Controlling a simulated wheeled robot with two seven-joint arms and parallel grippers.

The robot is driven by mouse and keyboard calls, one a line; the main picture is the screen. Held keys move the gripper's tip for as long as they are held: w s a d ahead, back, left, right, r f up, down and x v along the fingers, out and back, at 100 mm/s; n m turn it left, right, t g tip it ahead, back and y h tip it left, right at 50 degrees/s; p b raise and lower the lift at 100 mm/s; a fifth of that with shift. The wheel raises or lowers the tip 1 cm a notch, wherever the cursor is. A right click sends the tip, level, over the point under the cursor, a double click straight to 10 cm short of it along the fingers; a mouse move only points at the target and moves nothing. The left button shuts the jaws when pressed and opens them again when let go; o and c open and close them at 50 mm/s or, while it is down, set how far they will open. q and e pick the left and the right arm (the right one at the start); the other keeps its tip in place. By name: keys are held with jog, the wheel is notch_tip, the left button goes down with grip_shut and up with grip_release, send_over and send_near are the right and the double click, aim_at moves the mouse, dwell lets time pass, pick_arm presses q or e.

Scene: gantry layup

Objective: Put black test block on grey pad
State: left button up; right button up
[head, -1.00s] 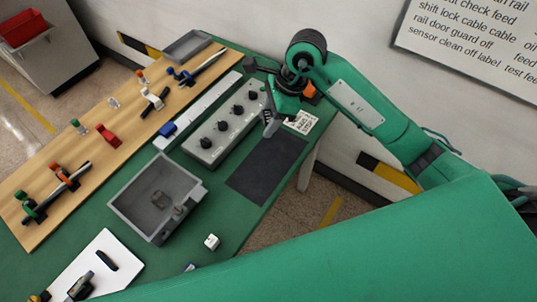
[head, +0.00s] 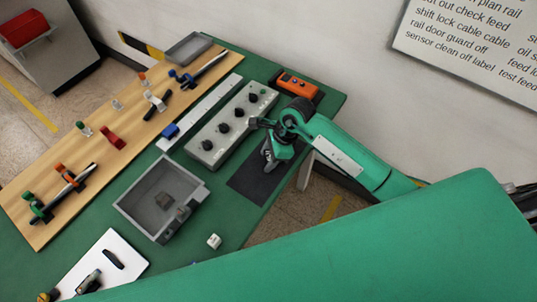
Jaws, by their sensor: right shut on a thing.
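The grey pad (head: 247,184) is a flat dark rectangle on the green table, right of the grey box with knobs. My right gripper (head: 268,160) points down over the pad's upper part, shut on a small dark thing, which I take to be the black test block. The fingers and arm hide most of it, and its dark colour blends with the pad. I cannot tell whether it touches the pad. My left gripper is not in view.
The knob box (head: 232,127) stands close left of the right gripper. An orange meter (head: 298,86) lies behind the arm. The pad's lower part is clear.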

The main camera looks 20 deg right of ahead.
jog(key=shift+f, duration=0.1)
jog(key=shift+f+b, duration=0.15)
jog(key=shift+b, duration=0.15)
jog(key=o, duration=1)
jog(key=shift+o, duration=0.2)
jog(key=shift+r+p, duration=0.3)
jog(key=b+v, duration=0.2)
jog(key=v, duration=1)
